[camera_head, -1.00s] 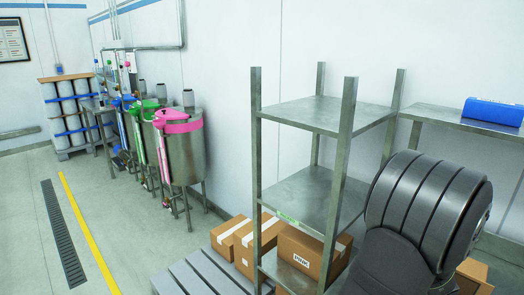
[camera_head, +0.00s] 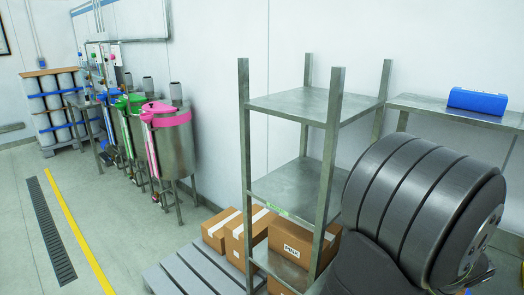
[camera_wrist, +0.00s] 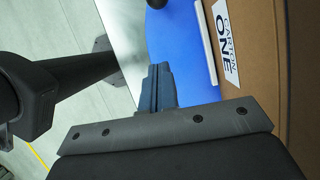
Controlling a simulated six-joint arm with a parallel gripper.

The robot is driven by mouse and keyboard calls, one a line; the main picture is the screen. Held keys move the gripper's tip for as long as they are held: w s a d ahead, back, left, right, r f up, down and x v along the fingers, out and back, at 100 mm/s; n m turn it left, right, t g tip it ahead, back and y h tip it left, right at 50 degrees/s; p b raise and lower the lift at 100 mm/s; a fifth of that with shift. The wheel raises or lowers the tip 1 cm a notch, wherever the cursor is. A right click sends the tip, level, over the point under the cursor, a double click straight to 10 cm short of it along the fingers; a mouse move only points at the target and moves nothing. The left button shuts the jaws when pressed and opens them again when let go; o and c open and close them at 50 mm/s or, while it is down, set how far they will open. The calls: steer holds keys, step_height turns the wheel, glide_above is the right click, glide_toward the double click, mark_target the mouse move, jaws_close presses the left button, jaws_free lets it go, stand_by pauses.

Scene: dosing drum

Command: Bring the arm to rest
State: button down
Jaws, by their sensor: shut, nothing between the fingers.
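My gripper (camera_wrist: 158,72) shows in the wrist view, its two dark fingers closed together with nothing between them. Behind the fingers are a blue surface (camera_wrist: 185,45) and a brown carton (camera_wrist: 258,60) printed "CARTON ONE". I cannot tell how far the fingertips are from the blue surface. In the head view a large dark ribbed part of my arm (camera_head: 425,205) fills the lower right; the gripper itself is not seen there.
A steel shelf rack (camera_head: 300,190) stands mid-picture, with cardboard boxes (camera_head: 290,238) low down. A blue box (camera_head: 477,101) lies on a steel table (camera_head: 440,107). Vessels with pink (camera_head: 166,116) and green lids stand left. The floor around the yellow line (camera_head: 75,225) is clear.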

steer(key=x, duration=0.8)
steer(key=shift+w+a+f, duration=0.1)
steer(key=shift+w+f, duration=0.1)
steer(key=shift+w, duration=0.25)
steer(key=shift+w+a+r, duration=0.1)
steer(key=shift+w+a, duration=0.25)
steer(key=shift+w, duration=0.25)
steer(key=shift+w+a, duration=0.4)
steer(key=shift+w, duration=0.2)
steer(key=s+d+n, duration=0.2)
steer(key=s+d, duration=0.1)
steer(key=s+d+n+g+y, duration=0.1)
steer(key=s+d+n, duration=0.1)
steer(key=s+d, duration=0.1)
steer(key=shift+s, duration=0.3)
steer(key=shift+s+d, duration=0.25)
steer(key=shift+d, duration=0.3)
